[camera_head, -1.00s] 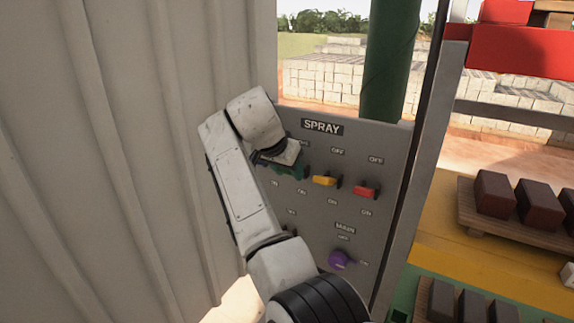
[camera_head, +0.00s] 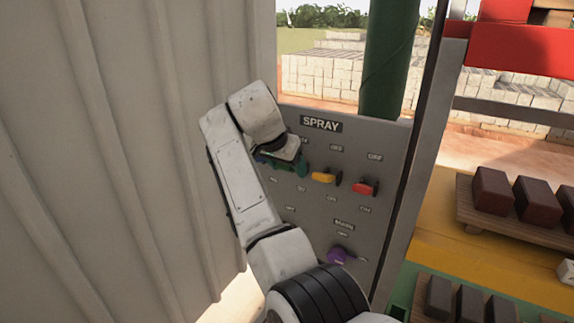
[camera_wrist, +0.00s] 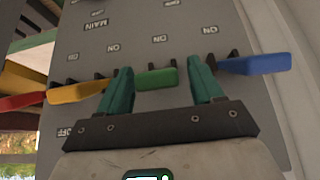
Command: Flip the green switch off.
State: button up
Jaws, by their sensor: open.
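The green switch (camera_wrist: 156,79) shows in the wrist view on the grey panel, between the two teal fingers of my gripper (camera_wrist: 160,86). The fingers are spread, one on each side of the switch, with a gap to it. I cannot tell how far the tips are from the panel. In the head view my gripper (camera_head: 283,163) is at the panel's upper left and hides the green switch.
The SPRAY panel (camera_head: 320,220) also carries a yellow switch (camera_head: 323,177), a red switch (camera_head: 364,188) and a purple MAIN knob (camera_head: 338,255). A blue switch (camera_wrist: 256,64) is close to one finger. A corrugated wall (camera_head: 120,150) stands left. Block pallets are at right.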

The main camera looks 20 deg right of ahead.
jog(key=b+v, duration=0.3)
jog(key=v, duration=0.7)
jog(key=shift+s+a+r, duration=0.15)
jog(key=shift+a+r, duration=0.05)
jog(key=shift+r, duration=0.15)
jog(key=shift+a, duration=0.1)
